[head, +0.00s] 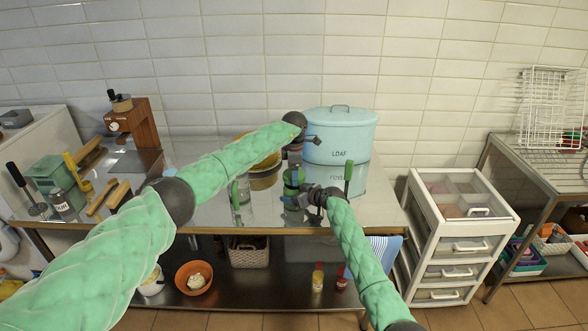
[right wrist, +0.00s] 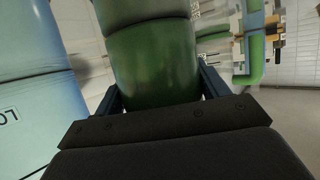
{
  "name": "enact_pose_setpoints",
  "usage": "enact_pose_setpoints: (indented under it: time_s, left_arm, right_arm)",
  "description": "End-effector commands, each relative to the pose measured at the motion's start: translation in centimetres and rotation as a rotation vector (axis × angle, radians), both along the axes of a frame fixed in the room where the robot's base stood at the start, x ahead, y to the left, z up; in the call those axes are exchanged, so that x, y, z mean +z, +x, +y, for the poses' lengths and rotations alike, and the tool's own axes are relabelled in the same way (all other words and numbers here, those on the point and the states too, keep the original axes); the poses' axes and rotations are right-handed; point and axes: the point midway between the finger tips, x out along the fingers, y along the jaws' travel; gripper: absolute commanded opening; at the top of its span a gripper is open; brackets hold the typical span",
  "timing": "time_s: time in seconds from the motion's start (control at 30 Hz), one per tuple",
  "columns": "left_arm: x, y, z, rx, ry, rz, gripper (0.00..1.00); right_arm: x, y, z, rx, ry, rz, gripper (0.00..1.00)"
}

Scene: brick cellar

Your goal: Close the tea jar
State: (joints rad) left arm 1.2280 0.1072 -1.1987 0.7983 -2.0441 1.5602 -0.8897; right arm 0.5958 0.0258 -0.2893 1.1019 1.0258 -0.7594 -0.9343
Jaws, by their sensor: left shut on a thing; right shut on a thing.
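The green tea jar (head: 291,186) stands upright on the steel table, in front of the blue loaf bin. My right gripper (head: 303,196) is shut around the jar's side from the right. In the right wrist view the jar (right wrist: 155,65) fills the space between the fingers, with a seam across it near the top. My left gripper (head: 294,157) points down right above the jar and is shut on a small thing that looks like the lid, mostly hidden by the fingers. I cannot tell whether the lid touches the jar.
The blue loaf bin (head: 341,136) stands close behind the jar. A clear glass vessel (head: 241,198) is left of it, and a yellow bowl (head: 262,165) is behind my left arm. The table's right part is fairly clear.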

Motion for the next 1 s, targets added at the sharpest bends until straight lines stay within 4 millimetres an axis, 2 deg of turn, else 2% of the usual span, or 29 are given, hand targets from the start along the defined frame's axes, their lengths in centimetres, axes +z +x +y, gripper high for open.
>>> enact_pose_setpoints:
  time_s: [0.5, 0.77, 0.83, 0.9, 1.0]
  left_arm:
    - [-0.2, 0.0, 0.0, 0.0, 0.0, 0.0, 0.53]
    - [-1.2, 0.0, 0.0, 0.0, 0.0, 0.0, 0.53]
    - [-1.6, 0.0, 0.0, 0.0, 0.0, 0.0, 0.5]
    - [-2.0, -0.1, 0.0, 0.0, 0.0, 0.001, 0.42]
    - [-2.2, -0.1, 0.0, 0.0, 0.001, 0.002, 0.42]
  right_arm:
    - [0.0, 0.0, 0.0, 0.0, 0.0, 0.0, 0.32]
    - [0.0, 0.0, 0.0, 0.0, 0.0, 0.0, 0.32]
    - [0.0, 0.0, 0.0, 0.0, 0.0, 0.0, 0.32]
    - [0.0, 0.0, 0.0, 0.0, 0.0, 0.0, 0.32]
    - [0.1, 0.0, 0.0, 0.0, 0.0, -0.001, 0.32]
